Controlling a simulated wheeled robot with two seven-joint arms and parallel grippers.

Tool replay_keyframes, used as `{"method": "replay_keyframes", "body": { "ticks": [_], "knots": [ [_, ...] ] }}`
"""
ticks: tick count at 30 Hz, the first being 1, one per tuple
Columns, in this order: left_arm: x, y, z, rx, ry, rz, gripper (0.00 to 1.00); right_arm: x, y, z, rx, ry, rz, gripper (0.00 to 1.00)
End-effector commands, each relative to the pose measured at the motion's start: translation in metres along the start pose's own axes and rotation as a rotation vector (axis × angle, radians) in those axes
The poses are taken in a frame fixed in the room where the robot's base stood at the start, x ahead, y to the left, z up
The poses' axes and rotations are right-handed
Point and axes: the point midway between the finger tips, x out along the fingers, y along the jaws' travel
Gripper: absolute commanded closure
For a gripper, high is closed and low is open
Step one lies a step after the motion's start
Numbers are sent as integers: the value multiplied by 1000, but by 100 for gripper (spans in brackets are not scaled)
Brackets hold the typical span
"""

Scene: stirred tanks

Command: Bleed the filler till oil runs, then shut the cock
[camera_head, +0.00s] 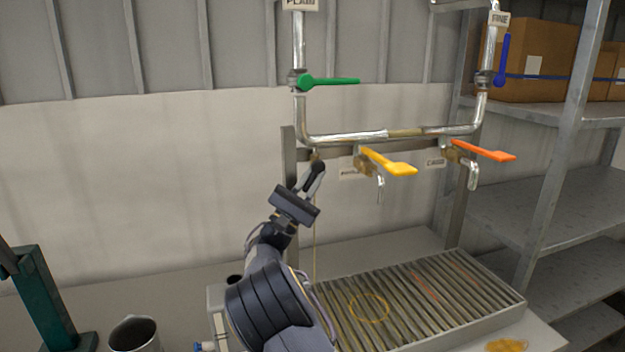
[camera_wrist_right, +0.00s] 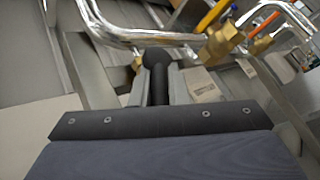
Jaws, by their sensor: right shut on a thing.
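My right gripper (camera_head: 313,182) reaches up to the pipework and is shut on the black handle (camera_wrist_right: 157,72) of a small brass cock (camera_head: 316,156) under the low left bend of the pipe. The handle's rounded end shows between the fingers in the right wrist view. A thin amber thread of oil (camera_head: 314,240) hangs straight down below this cock, towards the slatted drip tray (camera_head: 478,282). To the right are a yellow-handled tap (camera_head: 388,162) and an orange-handled tap (camera_head: 482,150), each with a bent spout. My left gripper is out of view.
A green lever (camera_head: 330,81) sits on the left riser, marked PLAIN, and a blue lever (camera_head: 503,60) on the right riser. A metal mug (camera_head: 134,334) and a teal stand (camera_head: 45,305) are at the lower left. Shelving with cardboard boxes (camera_head: 540,62) stands right.

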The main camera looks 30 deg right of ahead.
Motion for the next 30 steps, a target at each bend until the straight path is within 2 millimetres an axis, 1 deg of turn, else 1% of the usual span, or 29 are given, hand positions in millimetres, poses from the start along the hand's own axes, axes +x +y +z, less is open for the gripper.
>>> {"method": "replay_keyframes", "body": {
  "ticks": [6,7,11,23,26,30],
  "knots": [
    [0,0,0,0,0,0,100,0,0,0,0,2,0,100],
    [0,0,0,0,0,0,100,0,0,0,0,2,0,82],
    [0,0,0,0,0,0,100,0,0,0,0,1,-1,65],
    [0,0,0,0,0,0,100,0,0,0,1,2,-2,64],
    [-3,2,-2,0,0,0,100,1,1,2,9,14,-21,64],
    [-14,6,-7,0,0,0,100,3,6,5,40,72,-103,64]
  ]
}}
